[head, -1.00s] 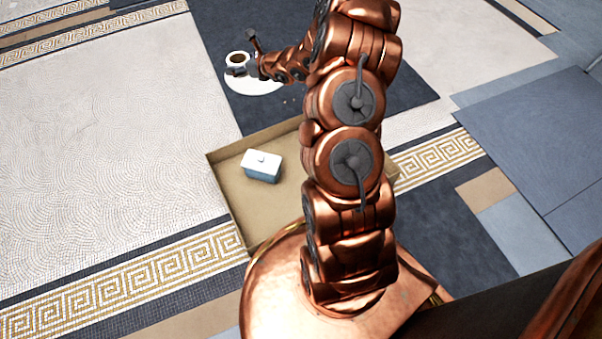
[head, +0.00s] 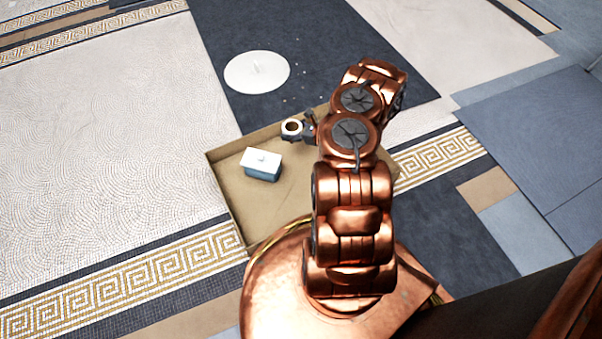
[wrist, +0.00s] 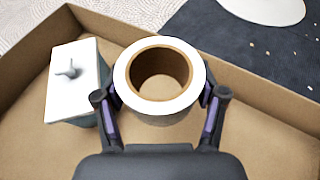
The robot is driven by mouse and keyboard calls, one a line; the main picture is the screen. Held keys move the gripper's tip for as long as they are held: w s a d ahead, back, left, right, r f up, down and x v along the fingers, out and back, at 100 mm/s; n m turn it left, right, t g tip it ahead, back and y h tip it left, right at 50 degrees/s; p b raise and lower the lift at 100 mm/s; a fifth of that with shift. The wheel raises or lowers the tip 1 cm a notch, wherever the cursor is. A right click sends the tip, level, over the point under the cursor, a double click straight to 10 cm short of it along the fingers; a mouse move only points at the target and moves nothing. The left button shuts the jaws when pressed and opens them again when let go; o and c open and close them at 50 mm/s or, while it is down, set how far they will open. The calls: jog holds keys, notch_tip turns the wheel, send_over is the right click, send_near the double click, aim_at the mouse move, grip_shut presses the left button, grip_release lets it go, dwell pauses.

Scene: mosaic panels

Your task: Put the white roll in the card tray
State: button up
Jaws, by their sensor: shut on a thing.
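The white roll (wrist: 190,106), with a brown cardboard core, is held between the two fingers of my gripper (wrist: 160,108) in the wrist view. In the head view the roll (head: 292,129) shows small at the end of my arm, with my gripper (head: 304,128) on its right side. The card tray (head: 228,160) is a shallow brown box; its walls also show in the wrist view (wrist: 38,52). The roll appears over the tray's far part, upright. I cannot tell whether its bottom touches the tray floor. My arm hides the tray's right part.
A blue-grey box with a white lid and a small knob (head: 262,165) sits in the tray, left of the roll. Small pale chips are scattered near the disc.

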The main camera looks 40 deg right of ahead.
aim_at(295, 155)
jog(key=f+b, duration=0.1)
jog(key=f, duration=0.3)
jog(key=s+f+b, duration=0.1)
jog(key=f, duration=0.2)
jog(key=f+b, duration=0.2)
jog(key=f, duration=0.2)
jog(key=shift+s+f, duration=0.25)
jog(key=shift+f, duration=0.1)
jog(key=shift+f, duration=0.15)
jog(key=o, duration=1.1)
jog(key=shift+o, duration=0.2)
